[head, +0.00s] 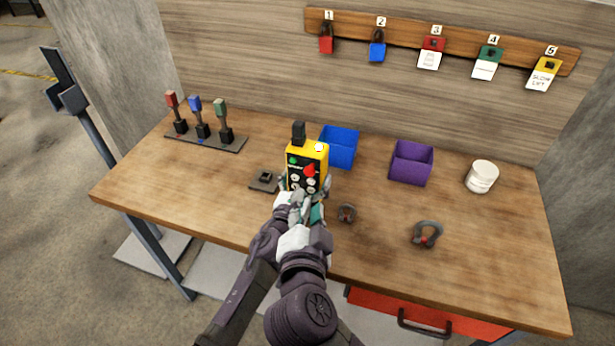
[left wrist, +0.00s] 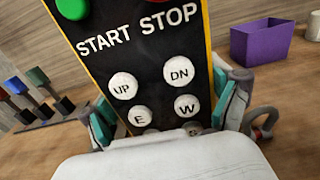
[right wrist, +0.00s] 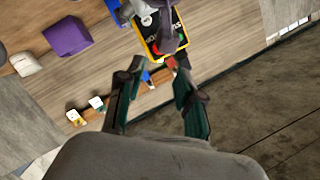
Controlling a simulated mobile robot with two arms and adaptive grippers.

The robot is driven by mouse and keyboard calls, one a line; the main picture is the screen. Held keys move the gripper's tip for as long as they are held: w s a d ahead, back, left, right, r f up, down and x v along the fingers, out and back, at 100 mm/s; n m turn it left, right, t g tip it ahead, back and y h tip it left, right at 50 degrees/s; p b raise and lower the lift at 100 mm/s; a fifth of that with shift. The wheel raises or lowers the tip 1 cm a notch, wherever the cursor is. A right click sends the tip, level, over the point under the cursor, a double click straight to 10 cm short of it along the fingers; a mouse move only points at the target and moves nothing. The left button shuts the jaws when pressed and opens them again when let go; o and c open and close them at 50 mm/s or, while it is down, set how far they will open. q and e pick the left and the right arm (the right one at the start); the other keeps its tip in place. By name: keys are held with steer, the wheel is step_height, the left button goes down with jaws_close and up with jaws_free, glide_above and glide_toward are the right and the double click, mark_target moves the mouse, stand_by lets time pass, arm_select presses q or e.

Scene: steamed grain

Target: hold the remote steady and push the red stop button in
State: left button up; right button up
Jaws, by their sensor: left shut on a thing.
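The remote (head: 294,174) is a yellow-edged black box held upright above the table. Its red stop button (head: 309,170) shows at the upper right of its face, with a green start button (head: 292,160) to the left. My left gripper (left wrist: 170,105) is shut around the sides of the remote; the START and STOP labels and white buttons face its camera. The red button is mostly cut off at the top of the left wrist view. My right gripper (right wrist: 158,85) is open and empty, below and in front of the remote (right wrist: 154,48) and apart from it.
A blue bin (head: 340,147) stands behind the remote, with a purple bin (head: 411,164) and white cup (head: 481,177) to the right. A rack of switches (head: 205,137) is at left. Padlocks hang behind.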

steer(key=shift+d+r, duration=0.2)
steer(key=shift+r, duration=0.05)
steer(key=shift+c, duration=1.3)
steer(key=d+r+t, duration=0.1)
steer(key=r, duration=0.1)
steer(key=d+r+n+t+h, duration=0.1)
steer(key=d+r+t, duration=0.1)
steer(key=r, duration=0.1)
steer(key=d+r+n+t+h, duration=0.1)
steer(key=r+t, duration=0.1)
steer(key=shift+w+d+r, duration=0.1)
steer(key=shift+d+r, duration=0.05)
steer(key=shift+r, duration=0.15)
jaws_close()
steer(key=s+a+r+n+t+y, duration=0.1)
steer(key=s+a+n+y, duration=0.1)
steer(key=n+y, duration=0.65)
steer(key=s+a+r+n+t+y, duration=0.15)
steer(key=n+y, duration=0.35)
steer(key=n, duration=0.7)
steer(key=w+d+f+n+g+h, duration=0.2)
steer(key=f+n+g, duration=0.4)
steer(key=f+n, duration=0.4)
step_height(320, 180, down, 4)
steer(key=shift+d+r+g+h, duration=0.2)
steer(key=shift+d+g+h, duration=0.2)
steer(key=shift+d, duration=0.7)
steer(key=shift+w, duration=0.1)
